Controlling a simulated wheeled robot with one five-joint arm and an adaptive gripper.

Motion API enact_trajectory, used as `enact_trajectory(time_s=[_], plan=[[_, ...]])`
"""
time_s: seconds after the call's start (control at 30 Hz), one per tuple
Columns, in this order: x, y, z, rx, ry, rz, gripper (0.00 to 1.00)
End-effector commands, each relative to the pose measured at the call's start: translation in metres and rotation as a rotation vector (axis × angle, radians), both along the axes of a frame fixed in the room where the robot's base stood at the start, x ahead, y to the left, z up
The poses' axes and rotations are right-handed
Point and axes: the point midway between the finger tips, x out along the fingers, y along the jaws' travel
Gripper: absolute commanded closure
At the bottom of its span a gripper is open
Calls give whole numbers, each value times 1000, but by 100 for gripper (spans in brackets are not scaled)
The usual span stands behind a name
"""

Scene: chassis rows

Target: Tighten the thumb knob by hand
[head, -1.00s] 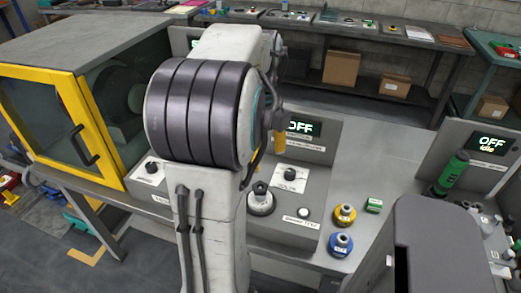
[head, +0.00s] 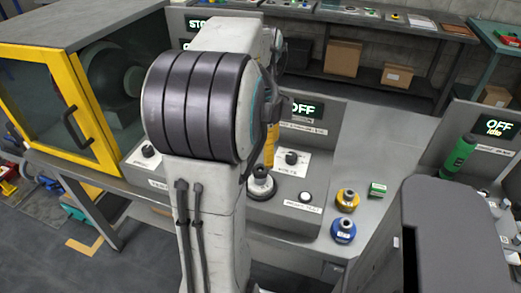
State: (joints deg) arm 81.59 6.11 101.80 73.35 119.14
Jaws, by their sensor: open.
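A round fitting with a silver base and dark top, which looks like the thumb knob (head: 260,188), stands on the grey bench panel just right of my arm. My arm covers its left side. My gripper (head: 270,150) is mostly hidden behind my arm; a dark link and an orange-yellow finger-like part show just above the knob. The visible part is apart from the base; whether it touches the dark top is unclear. Nothing is seen held, and the jaws are open.
A dial marked VOLTS (head: 291,158) and a white button (head: 304,197) are close to the knob. A yellow-framed enclosure (head: 75,95) is at left.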

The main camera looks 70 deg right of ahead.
Motion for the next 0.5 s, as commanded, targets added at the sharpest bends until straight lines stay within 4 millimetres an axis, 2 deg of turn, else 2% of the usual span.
enact_trajectory(time_s=[0.5], plan=[[0, 0, -3, 1, -23, 1111, 28]])
